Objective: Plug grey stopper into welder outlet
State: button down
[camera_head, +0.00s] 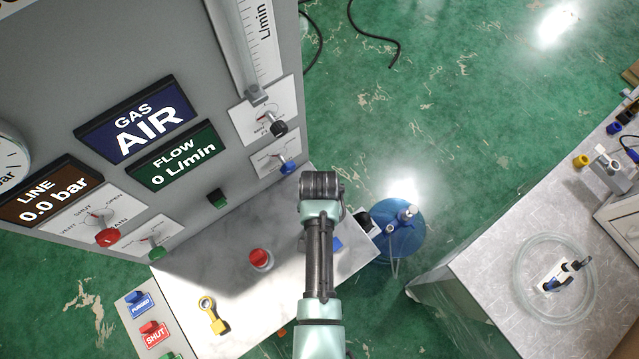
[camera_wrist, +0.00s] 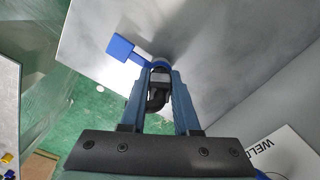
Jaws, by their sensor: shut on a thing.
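My gripper (camera_wrist: 160,78) has its two blue-grey fingers closed around a small dark grey piece (camera_wrist: 157,99), which looks like the grey stopper. Its far end lies between the fingertips and is partly hidden. A blue tag with a ring (camera_wrist: 121,47) sits just beyond the fingertips, over the pale worktop; whether it touches the held piece I cannot tell. A white label (camera_wrist: 284,152) with letters starting "WELD" is on the grey panel at the lower right of the wrist view. No welder outlet is clearly visible. In the head view my arm hides the gripper.
The gas panel (camera_head: 185,65) stands at left with a red knob (camera_head: 108,236). A right bench (camera_head: 478,266) holds coiled hose (camera_head: 521,292).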

jog(key=shift+s+f, duration=0.15)
jog(key=shift+f, duration=0.3)
dwell(0.4)
jog(key=c, duration=0.6)
grip_release()
jog(key=shift+o, duration=0.2)
jog(key=shift+w, duration=0.2)
jog(key=shift+o, duration=2)
jog(key=shift+s, duration=0.1)
jog(key=shift+r, duration=0.15)
